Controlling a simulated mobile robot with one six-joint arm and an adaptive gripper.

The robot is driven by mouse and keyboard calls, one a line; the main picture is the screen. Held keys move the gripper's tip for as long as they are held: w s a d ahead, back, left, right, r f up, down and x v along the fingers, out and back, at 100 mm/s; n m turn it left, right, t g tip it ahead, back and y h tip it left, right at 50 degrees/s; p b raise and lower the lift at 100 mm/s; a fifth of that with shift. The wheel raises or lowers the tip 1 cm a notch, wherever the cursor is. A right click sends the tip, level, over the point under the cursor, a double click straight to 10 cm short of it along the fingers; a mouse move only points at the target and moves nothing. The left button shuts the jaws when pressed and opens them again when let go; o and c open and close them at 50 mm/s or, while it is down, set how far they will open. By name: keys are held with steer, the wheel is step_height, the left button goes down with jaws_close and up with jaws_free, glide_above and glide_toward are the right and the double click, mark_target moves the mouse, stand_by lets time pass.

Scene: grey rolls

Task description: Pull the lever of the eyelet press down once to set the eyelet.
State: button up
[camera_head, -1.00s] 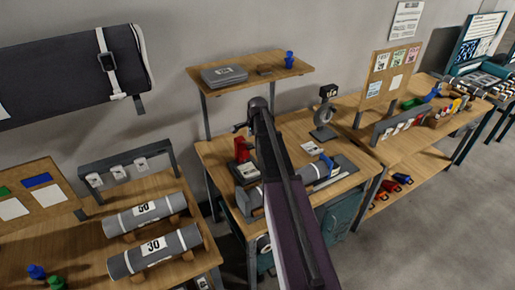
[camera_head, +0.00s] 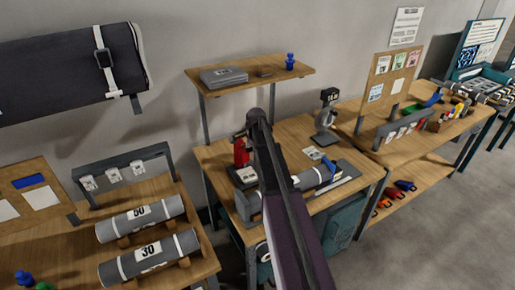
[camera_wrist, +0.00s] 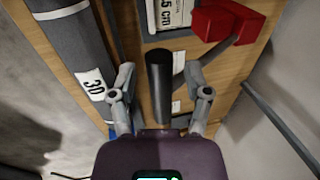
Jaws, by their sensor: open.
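The red eyelet press (camera_head: 241,153) stands on the middle bench, beside the grey roll in its cradle. In the wrist view its red body (camera_wrist: 225,22) is at the upper right, with a thin rod running from it towards a dark cylindrical handle (camera_wrist: 160,82), apparently the lever's grip. My gripper (camera_wrist: 159,72) is open, with one finger on each side of the handle in the picture. I cannot tell whether the fingers touch it. In the head view my arm hides most of my gripper and the lever.
The roll labelled 30 (camera_wrist: 75,50) lies left of my gripper in the wrist view. A wooden shelf (camera_head: 220,93) stands over the bench's back. A grey stand (camera_head: 327,115) is to the right of the press. More rolls lie on the left bench (camera_head: 35,240).

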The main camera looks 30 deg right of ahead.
steer(key=c, duration=0.7)
steer(key=shift+s+f+b, duration=0.4)
steer(key=shift+f+b, duration=0.35)
